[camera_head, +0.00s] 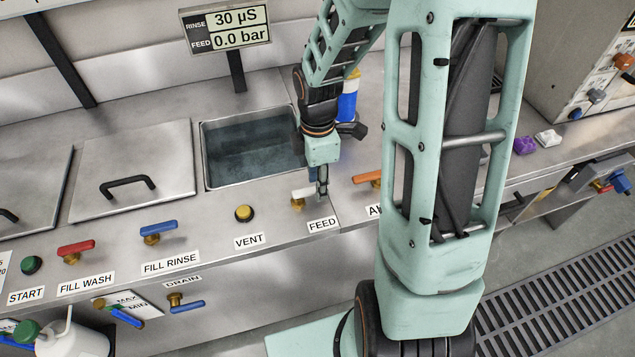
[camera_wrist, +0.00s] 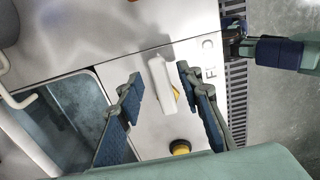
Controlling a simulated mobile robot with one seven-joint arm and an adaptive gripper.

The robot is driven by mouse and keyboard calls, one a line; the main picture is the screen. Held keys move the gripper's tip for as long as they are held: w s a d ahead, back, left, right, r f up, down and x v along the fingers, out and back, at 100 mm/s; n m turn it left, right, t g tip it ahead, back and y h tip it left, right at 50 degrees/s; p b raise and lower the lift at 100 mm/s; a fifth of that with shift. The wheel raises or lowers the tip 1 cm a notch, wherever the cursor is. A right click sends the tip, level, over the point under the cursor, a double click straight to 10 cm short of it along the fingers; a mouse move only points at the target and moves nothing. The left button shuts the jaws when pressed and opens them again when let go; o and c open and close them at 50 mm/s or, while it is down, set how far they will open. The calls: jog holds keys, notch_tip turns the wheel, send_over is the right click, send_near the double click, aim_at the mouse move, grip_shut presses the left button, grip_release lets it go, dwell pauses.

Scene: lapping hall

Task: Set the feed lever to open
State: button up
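The feed lever (camera_head: 303,192) has a white handle on a brass valve, above the FEED label (camera_head: 322,224) on the steel bench front. In the head view its handle lies roughly sideways along the bench, with its right end next to my gripper (camera_head: 321,186). In the wrist view the white handle (camera_wrist: 170,82) shows between the two fingers of my gripper (camera_wrist: 160,82). The fingers are apart, with a gap on each side of the handle. How far the fingertips are above the handle is hard to tell. A display (camera_head: 228,28) reads RINSE 30 µS and FEED 0.0 bar.
A yellow VENT knob (camera_head: 244,213) sits left of the lever, and an orange lever (camera_head: 367,178) sits to its right. An open sink (camera_head: 252,147) lies behind. A blue and white bottle (camera_head: 348,98) stands behind my gripper. Blue (camera_head: 158,230) and red (camera_head: 76,249) levers are farther left.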

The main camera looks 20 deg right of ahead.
jog(key=shift+f, duration=0.1)
jog(key=shift+c, duration=0.5)
grip_shut()
